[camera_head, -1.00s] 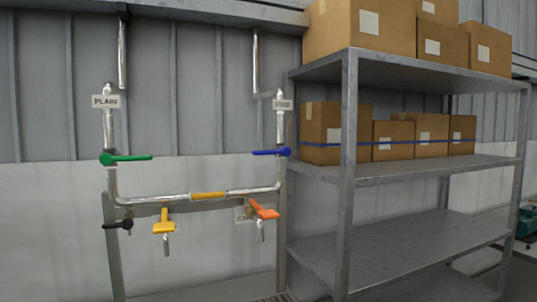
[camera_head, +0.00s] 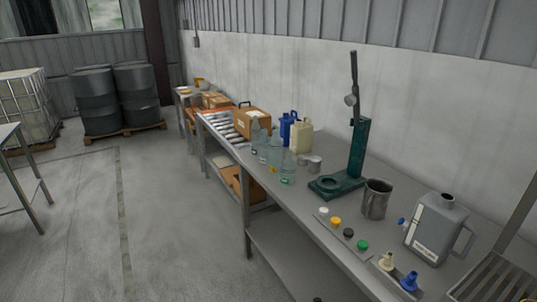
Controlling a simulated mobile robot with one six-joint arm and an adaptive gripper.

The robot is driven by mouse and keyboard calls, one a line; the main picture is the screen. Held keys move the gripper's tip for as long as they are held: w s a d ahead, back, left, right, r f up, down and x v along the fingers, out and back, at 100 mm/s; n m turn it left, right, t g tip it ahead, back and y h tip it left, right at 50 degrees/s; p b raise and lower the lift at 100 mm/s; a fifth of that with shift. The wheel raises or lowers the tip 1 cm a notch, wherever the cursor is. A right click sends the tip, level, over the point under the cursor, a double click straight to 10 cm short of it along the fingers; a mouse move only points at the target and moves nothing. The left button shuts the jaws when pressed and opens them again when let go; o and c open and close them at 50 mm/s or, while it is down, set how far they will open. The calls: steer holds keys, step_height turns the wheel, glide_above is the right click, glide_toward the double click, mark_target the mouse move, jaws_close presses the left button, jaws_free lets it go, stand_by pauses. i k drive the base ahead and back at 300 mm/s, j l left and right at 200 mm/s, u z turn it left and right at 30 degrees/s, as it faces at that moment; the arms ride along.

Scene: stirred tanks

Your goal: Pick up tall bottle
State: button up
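A group of clear, pale-green bottles (camera_head: 275,151) stands upright on the long grey bench, left of the green stand. The bottles overlap, and I cannot tell for sure which is the tall bottle. The rear left bottle (camera_head: 255,133) reaches up in front of a cardboard box. The front bottle (camera_head: 288,168) looks shorter and wider, with a green mark low on it.
On the bench (camera_head: 302,204) stand a green press stand (camera_head: 359,150), a metal jug (camera_head: 375,200), a grey canister (camera_head: 436,229), a cream jug (camera_head: 301,137), a blue jug (camera_head: 287,128) and coloured caps. Drums (camera_head: 98,102) stand far left. The floor (camera_head: 165,225) beside the bench is clear.

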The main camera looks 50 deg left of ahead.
mark_target(276, 143)
steer(key=u, duration=1.85)
steer(key=i+j+z, duration=0.1)
steer(key=i+j, duration=0.25)
steer(key=i, duration=0.3)
steer(key=i+j, duration=0.4)
steer(key=i, duration=0.25)
steer(key=i+j+z, duration=0.15)
steer(key=i+j, duration=0.25)
steer(key=i, duration=0.3)
steer(key=i+j, duration=0.5)
steer(key=i+l+z, duration=0.05)
steer(key=i, duration=0.05)
